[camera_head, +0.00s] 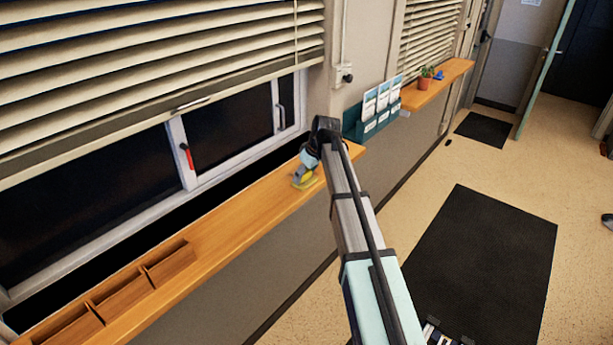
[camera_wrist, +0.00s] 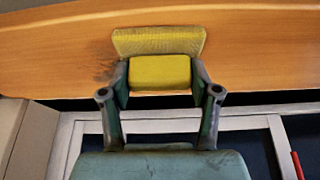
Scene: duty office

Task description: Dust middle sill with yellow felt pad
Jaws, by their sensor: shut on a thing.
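The yellow felt pad (camera_wrist: 158,42) has a yellow block grip (camera_wrist: 160,72) on top. My gripper (camera_wrist: 160,78) is shut on this block, one finger on each side. The pad is at the wooden sill (camera_wrist: 260,45), lying flat on it or just above; I cannot tell which. A dark dusty smudge (camera_wrist: 98,66) shows on the sill just left of the pad in the wrist view. In the head view the pad (camera_head: 304,183) is near the right end of the long near sill (camera_head: 225,223), under my gripper (camera_head: 308,172).
A wooden compartment tray (camera_head: 125,300) sits at the sill's near end. A teal leaflet holder (camera_head: 375,122) is on the wall beyond the far end. A farther sill (camera_head: 440,88) holds a potted plant (camera_head: 426,80) and a blue item (camera_head: 439,75). The window (camera_head: 180,150) and blinds are behind.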

